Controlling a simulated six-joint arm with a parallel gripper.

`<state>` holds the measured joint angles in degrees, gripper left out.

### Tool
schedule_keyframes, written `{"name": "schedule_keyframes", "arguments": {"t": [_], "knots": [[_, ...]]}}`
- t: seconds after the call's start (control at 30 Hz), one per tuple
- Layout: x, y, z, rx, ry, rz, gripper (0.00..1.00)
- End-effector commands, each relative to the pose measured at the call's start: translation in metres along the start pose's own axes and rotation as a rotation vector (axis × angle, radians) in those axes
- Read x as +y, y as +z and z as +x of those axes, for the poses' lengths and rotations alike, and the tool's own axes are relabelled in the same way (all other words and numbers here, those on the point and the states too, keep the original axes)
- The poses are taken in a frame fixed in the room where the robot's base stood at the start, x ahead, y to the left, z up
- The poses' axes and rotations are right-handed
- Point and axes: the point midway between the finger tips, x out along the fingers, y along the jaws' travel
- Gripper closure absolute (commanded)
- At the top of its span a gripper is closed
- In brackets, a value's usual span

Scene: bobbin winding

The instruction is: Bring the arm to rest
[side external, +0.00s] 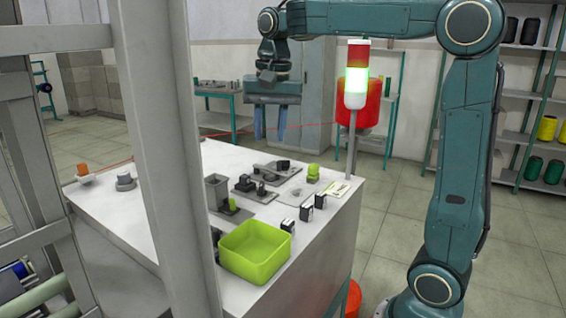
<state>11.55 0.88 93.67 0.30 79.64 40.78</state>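My gripper (268,126) hangs from my teal arm, above and behind the white worktable (165,230). Its two blue fingers point down and stand apart. Nothing shows between them, and they look clear of the table. My arm rises at the right and reaches left across the top of the picture.
On the table stand a lime-green bin (254,262), small dark fixtures (263,188), a lime-green part (313,172) and an orange-topped piece (83,172). A lit signal tower (356,75) rises at the table's far corner. A grey post (165,150) blocks some of the view.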

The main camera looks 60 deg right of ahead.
Motion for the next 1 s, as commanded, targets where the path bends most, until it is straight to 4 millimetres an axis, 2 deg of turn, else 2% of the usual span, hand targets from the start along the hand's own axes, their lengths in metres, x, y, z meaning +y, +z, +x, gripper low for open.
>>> {"name": "schedule_keyframes", "arguments": {"t": [0.1, 0.4, 0.8, 1.0], "knots": [[0.011, 0.026, -0.003, 0.036, -0.033, -0.111, 0.67], [0.041, 0.084, 0.006, 0.134, -0.104, -0.388, 0.67], [0.086, 0.151, 0.042, 0.281, -0.176, -0.743, 0.67], [0.101, 0.171, 0.060, 0.336, -0.195, -0.862, 0.67]]}}
